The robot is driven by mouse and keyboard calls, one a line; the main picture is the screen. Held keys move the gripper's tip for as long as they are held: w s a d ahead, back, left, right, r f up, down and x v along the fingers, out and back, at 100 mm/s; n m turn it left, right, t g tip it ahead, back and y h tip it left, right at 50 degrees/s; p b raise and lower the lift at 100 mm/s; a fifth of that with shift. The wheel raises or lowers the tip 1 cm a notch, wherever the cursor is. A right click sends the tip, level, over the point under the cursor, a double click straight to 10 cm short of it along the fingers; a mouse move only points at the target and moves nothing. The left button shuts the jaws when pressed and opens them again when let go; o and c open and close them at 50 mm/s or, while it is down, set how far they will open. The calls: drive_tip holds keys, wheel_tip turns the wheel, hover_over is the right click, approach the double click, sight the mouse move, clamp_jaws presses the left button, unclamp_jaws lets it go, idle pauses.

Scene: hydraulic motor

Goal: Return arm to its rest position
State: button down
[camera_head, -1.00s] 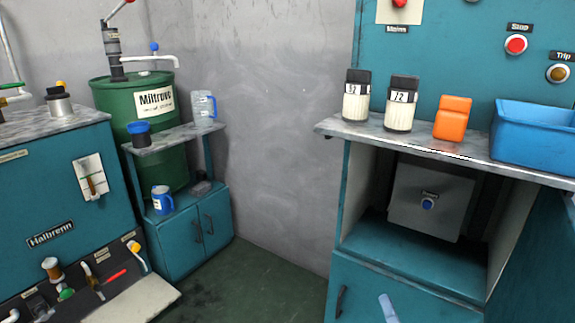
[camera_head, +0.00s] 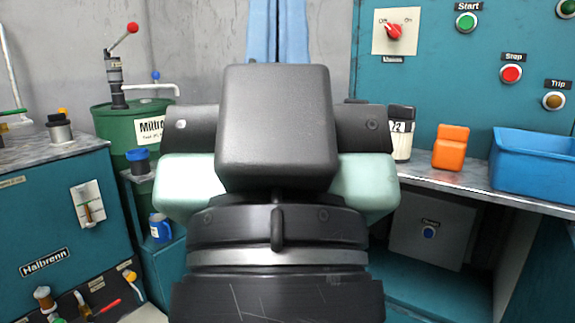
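My arm is raised in the middle of the head view and fills much of it, with a dark block in front, pale green parts at the sides and a banded black joint below. No held object is visible.
At right, a shelf bears a black-capped jar (camera_head: 401,140), an orange container (camera_head: 451,148) and a blue bin (camera_head: 533,165) below a teal button panel (camera_head: 430,85). At left stand the Halbrenn cabinet (camera_head: 45,215), a green drum (camera_head: 115,125) and a blue mug (camera_head: 160,228).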

wheel_tip(320, 180, up, 37)
drive_tip(key=p, duration=3.6)
drive_tip(key=shift+w+d+r, duration=0.2)
drive_tip(key=shift+w+d, duration=0.05)
